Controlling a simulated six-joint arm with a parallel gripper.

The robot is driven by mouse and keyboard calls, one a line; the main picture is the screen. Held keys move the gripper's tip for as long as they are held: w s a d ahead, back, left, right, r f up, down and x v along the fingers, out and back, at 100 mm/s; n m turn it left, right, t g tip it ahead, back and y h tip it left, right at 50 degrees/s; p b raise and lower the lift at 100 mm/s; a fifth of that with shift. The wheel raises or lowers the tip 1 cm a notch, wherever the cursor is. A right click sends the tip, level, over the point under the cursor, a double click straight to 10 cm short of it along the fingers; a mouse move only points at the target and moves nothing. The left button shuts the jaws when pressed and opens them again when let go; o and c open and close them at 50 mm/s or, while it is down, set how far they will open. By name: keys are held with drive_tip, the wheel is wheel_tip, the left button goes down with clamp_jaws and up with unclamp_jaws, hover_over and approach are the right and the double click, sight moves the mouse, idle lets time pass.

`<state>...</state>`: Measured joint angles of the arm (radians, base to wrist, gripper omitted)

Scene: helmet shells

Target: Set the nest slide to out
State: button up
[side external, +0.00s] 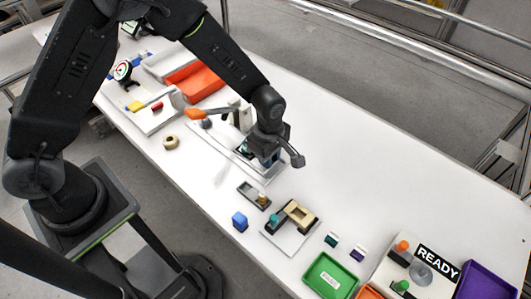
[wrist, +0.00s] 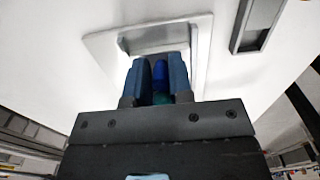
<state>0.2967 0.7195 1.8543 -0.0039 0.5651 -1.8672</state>
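My gripper (side external: 270,160) points down over a white plate (side external: 273,172) with a grey raised frame near the table's middle. In the wrist view my gripper (wrist: 160,75) has its two fingers close together on either side of a narrow blue and teal piece (wrist: 160,97). I cannot tell if the fingers press on it. The same white plate (wrist: 103,45) and its grey frame (wrist: 150,37) lie behind the fingertips. I cannot tell for certain which part is the nest slide; another fixture (side external: 296,214) has a tan block, a dark frame and a teal knob (side external: 273,219).
An orange bin (side external: 200,82) stands at the back left. A green tray (side external: 328,275), a READY sign (side external: 437,262) and a purple bin (side external: 482,283) stand at the right. The table's right middle is clear.

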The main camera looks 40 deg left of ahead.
drive_tip(key=o, duration=0.4)
wheel_tip(320, 180, up, 14)
idle(0.6)
drive_tip(key=s+a+r+m+t, duration=0.2)
drive_tip(key=s+a+r+m, duration=0.4)
drive_tip(key=s+m, duration=0.3)
drive_tip(key=s+a+r+m+t, duration=0.3)
drive_tip(key=s+a+r+m, duration=0.3)
drive_tip(key=s+m, duration=0.3)
drive_tip(key=shift+s+a+r+t, duration=0.2)
drive_tip(key=shift+s+r+t, duration=0.1)
drive_tip(key=shift+s+r, duration=0.45)
